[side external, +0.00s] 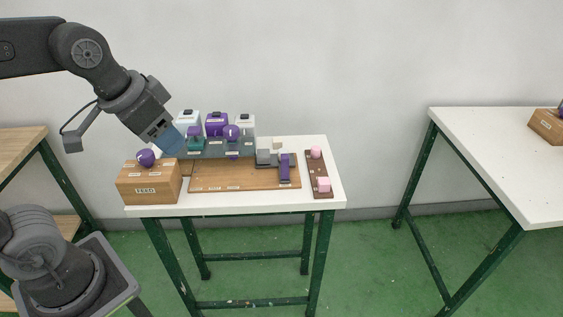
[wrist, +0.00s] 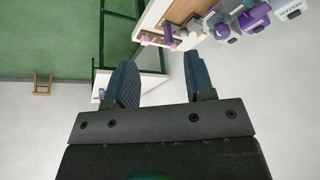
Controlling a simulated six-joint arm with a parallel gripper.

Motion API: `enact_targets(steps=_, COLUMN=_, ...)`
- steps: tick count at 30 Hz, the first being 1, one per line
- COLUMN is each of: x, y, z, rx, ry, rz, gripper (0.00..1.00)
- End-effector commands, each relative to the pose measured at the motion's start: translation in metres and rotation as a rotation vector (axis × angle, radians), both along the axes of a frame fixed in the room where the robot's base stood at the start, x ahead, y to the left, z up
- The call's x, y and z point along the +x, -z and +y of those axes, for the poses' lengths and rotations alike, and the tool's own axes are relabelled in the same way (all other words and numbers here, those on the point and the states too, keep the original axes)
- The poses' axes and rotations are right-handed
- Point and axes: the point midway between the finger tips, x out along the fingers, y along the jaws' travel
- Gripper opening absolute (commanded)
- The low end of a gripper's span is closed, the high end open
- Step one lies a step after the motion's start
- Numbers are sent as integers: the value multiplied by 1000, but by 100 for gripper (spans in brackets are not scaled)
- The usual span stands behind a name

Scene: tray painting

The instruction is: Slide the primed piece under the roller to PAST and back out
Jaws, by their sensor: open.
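My gripper (side external: 168,140) is high at the left end of the white table, above the brown FEED box (side external: 150,190). Its blue fingers stand apart with nothing between them in the wrist view (wrist: 160,78). A purple knob-like piece (side external: 145,158) sits on the FEED box, below and left of the fingers. A wooden board (side external: 235,180) with small labels lies to the right. An upright purple part (side external: 284,168) stands at the board's right end beside a grey block (side external: 263,157). I cannot tell which part is the roller or which piece is primed.
Labelled white and purple containers (side external: 216,123) stand behind a grey rack (side external: 215,148) holding purple and teal pieces. A dark brown strip (side external: 310,170) with pink pieces lies at the right. Another white table (side external: 490,150) stands apart, with floor between.

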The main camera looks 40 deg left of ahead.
Motion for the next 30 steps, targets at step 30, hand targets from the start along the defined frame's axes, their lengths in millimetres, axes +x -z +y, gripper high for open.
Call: enact_targets(steps=30, x=284, y=96, z=-17, rx=148, ry=671, rz=410, gripper=49)
